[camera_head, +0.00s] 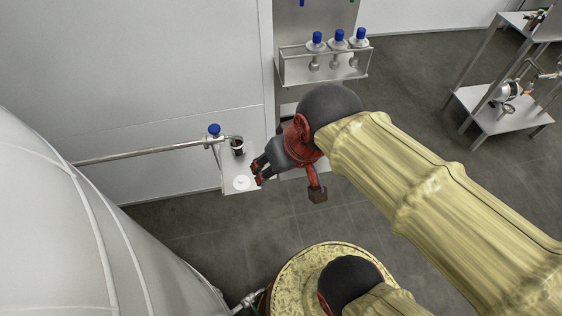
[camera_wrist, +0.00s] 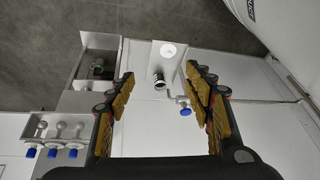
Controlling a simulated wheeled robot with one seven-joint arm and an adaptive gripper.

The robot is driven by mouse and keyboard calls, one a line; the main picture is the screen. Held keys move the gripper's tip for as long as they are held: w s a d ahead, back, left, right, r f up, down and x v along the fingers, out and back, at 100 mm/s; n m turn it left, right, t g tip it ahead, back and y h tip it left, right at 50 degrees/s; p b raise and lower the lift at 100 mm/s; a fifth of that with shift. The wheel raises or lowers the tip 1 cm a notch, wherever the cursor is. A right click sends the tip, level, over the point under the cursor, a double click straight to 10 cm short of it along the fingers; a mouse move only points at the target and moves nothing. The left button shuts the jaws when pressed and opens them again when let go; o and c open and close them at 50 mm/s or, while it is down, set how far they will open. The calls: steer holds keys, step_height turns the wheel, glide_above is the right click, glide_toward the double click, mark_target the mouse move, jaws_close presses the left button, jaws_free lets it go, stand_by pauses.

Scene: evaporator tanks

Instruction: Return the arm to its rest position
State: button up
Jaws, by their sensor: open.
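My arm (camera_head: 425,195), in a yellow cover, reaches from the lower right to the middle of the head view. My gripper (camera_head: 259,171) is at its end, just right of a small shelf (camera_head: 232,186) as seen there. In the wrist view my gripper (camera_wrist: 160,85) has its two yellow-padded fingers wide apart with nothing held between them. Beyond the fingers show a dark cup (camera_wrist: 158,80), a white disc (camera_wrist: 168,50) and a blue-knobbed valve (camera_wrist: 184,101). The cup (camera_head: 237,146) and the disc (camera_head: 241,182) rest on the small shelf in the head view.
A large pale tank (camera_head: 90,230) fills the left. A pipe (camera_head: 140,152) runs from it to the blue valve (camera_head: 214,131). A rack (camera_head: 325,68) holds blue-capped bottles (camera_head: 339,40). A metal shelf unit (camera_head: 505,105) stands at right. Grey floor (camera_head: 420,85) lies clear between.

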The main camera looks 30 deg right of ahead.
steer(key=shift+s+d+r+n+t+h, duration=0.1)
steer(key=shift+d+r+n+t+h, duration=0.05)
steer(key=shift+d+r+n+t, duration=0.15)
steer(key=shift+s+d+r+n+t+h, duration=0.1)
steer(key=shift+r+n+h, duration=0.1)
steer(key=shift+r, duration=0.15)
